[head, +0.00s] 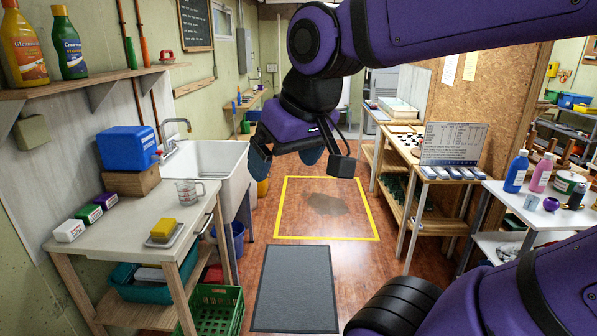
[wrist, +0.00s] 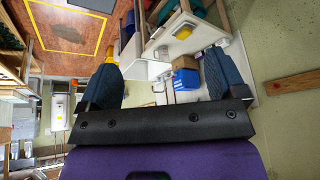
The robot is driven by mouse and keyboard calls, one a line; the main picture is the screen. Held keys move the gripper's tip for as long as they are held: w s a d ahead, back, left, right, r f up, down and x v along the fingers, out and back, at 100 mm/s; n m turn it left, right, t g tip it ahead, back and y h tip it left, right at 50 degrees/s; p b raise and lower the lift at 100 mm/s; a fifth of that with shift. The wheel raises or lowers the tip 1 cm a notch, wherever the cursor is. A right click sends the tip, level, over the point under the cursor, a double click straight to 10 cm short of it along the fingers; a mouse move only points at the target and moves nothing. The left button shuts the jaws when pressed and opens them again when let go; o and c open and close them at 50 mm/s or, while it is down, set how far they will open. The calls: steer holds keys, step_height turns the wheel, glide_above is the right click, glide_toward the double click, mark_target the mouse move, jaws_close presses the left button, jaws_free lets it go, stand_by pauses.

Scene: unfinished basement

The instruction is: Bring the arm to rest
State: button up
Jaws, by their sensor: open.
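My purple arm reaches in from the right of the head view, bent high over the room. My gripper (head: 286,163) hangs in front of the arm, above the floor between the sink and the right-hand shelves. In the wrist view my gripper (wrist: 160,60) shows two blue fingers spread wide apart with nothing between them. The fingers touch nothing that I can see.
On the left stand a counter (head: 110,235) with a measuring cup (head: 188,191) and sponge (head: 164,227), and a white sink (head: 222,165). A grey mat (head: 294,290) and yellow floor square (head: 300,238) lie mid-floor. A bottle table (head: 495,193) stands right.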

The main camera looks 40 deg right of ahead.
steer(key=shift+s+f+n, duration=0.15)
steer(key=shift+s+f, duration=0.2)
steer(key=shift+s, duration=0.4)
steer(key=shift+s+f+n, duration=0.15)
steer(key=shift+s+f, duration=0.2)
steer(key=shift+s, duration=0.4)
